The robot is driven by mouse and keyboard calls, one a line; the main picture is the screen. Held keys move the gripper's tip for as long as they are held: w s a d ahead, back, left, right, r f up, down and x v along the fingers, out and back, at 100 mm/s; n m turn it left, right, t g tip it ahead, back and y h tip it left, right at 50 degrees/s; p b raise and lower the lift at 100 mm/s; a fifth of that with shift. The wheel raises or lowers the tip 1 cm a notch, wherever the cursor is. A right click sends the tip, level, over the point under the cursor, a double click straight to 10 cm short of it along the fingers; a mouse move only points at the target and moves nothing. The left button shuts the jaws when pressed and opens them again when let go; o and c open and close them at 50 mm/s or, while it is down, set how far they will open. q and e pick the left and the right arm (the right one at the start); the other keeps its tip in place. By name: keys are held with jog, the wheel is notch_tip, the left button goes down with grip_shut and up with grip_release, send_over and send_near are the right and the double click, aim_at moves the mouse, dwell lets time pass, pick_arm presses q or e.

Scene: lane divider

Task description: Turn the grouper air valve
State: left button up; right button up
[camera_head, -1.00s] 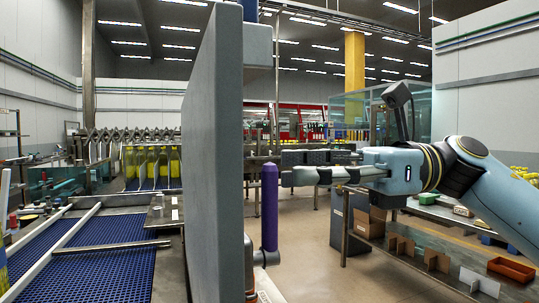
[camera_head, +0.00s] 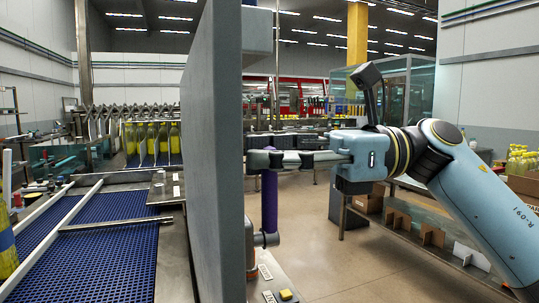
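A purple upright bar (camera_head: 269,205) stands just right of the tall grey panel (camera_head: 215,150); it may be the handle of the grouper air valve. Its lower end joins a fitting (camera_head: 250,245) at the panel's edge, mostly hidden by the panel. My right gripper (camera_head: 262,159) reaches in from the right. My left gripper is not in view.
A yellow button (camera_head: 286,295) and small labels lie low beside the panel. A blue mesh conveyor (camera_head: 110,245) with white rails runs on the left, with yellow bottles (camera_head: 152,140) behind. A shelf with cardboard dividers (camera_head: 432,236) stands under my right arm. The floor between is clear.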

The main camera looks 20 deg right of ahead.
jog(key=shift+a, duration=0.25)
grip_shut()
jog(key=shift+w, duration=0.25)
jog(key=w+f+m+g+h, duration=0.2)
jog(key=w+f+m, duration=0.7)
jog(key=m, duration=0.7)
jog(key=shift+w+f+g+b, duration=0.15)
jog(key=shift+f+g+b, duration=0.15)
jog(key=shift+g, duration=0.4)
jog(key=shift+f, duration=0.1)
